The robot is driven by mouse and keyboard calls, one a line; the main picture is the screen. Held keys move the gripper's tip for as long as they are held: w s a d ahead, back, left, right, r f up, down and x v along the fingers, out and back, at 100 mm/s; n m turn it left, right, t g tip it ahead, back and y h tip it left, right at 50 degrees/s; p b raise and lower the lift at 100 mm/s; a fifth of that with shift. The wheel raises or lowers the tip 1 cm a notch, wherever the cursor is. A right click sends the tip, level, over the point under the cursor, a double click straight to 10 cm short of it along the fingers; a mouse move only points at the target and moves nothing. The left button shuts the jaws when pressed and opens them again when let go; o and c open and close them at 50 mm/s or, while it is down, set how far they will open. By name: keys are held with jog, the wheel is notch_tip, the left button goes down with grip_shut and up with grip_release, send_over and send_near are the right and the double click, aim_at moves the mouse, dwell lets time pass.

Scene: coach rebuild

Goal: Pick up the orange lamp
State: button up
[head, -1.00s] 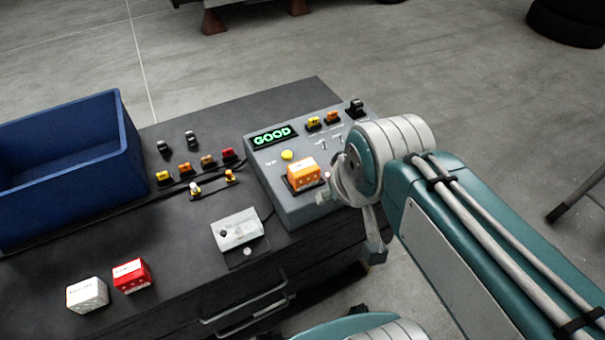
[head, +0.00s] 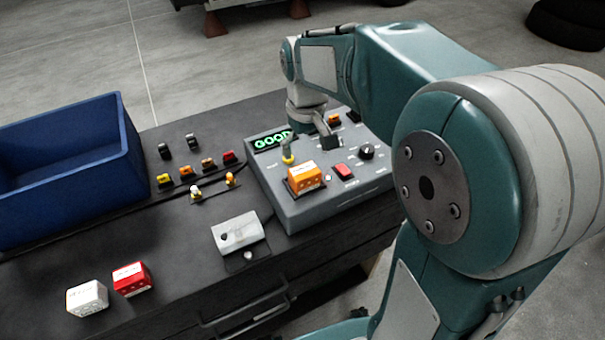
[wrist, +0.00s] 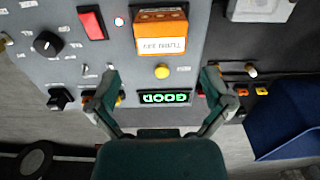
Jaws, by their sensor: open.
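My gripper (head: 308,148) is over the back part of the panel, behind the lamp in the head view. In the wrist view its two fingers (wrist: 160,76) are spread wide and empty. The lamp lies beyond the fingertips.
A red rocker switch (head: 342,170) and a black knob (head: 366,151) are right of the lamp. A blue bin (head: 135,150) stands at the left. A white block (head: 87,298) and a red block (head: 132,279) lie at the front. Several small coloured parts (head: 208,163) sit mid-bench.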

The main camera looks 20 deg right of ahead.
aim_at(304, 180)
notch_tip(304, 180, down, 10)
jog(key=shift+w+a+f, duration=0.1)
jog(key=shift+w+f, duration=0.05)
jog(key=shift+f, duration=0.1)
jog(key=c, duration=0.9)
